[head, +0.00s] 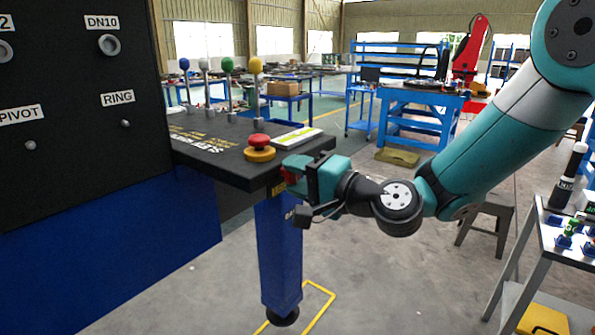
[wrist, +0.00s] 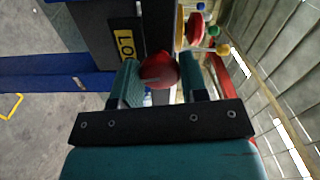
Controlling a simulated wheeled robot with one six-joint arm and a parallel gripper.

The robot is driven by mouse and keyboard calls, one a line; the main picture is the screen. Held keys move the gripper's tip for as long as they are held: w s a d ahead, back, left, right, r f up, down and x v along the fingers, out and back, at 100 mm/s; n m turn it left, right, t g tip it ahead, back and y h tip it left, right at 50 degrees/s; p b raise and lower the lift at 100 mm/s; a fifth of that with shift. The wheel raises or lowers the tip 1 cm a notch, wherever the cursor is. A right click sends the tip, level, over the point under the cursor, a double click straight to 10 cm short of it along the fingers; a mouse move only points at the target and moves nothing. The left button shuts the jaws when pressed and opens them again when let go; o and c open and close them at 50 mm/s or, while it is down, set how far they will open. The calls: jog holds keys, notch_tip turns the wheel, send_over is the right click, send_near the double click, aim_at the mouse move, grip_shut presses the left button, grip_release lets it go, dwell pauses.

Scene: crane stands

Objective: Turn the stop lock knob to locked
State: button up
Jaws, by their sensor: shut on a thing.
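The stop lock knob (wrist: 158,69) is a round red knob on the edge of the black console, with a pale mark on its face. A yellow plate (wrist: 126,44) with black letters, partly cut off from sight and starting "LO", sits beside it. My gripper (wrist: 162,82) has one finger on each side of the knob and is shut on it. In the head view my gripper (head: 291,174) is at the console's front right corner, and only a bit of red shows there. Which way the knob is turned is hard to tell.
A red mushroom button on a yellow base (head: 260,147) stands on the console top (head: 215,150), close above my gripper. Several levers with coloured balls (head: 228,64) stand behind it. A black panel (head: 75,110) rises at left. A small trolley (head: 548,240) stands at right.

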jog(key=shift+m+p, duration=0.3)
jog(key=shift+m, duration=0.6)
jog(key=o, duration=0.9)
jog(key=shift+b+v, duration=5.7)
jog(key=shift+v, duration=3.05)
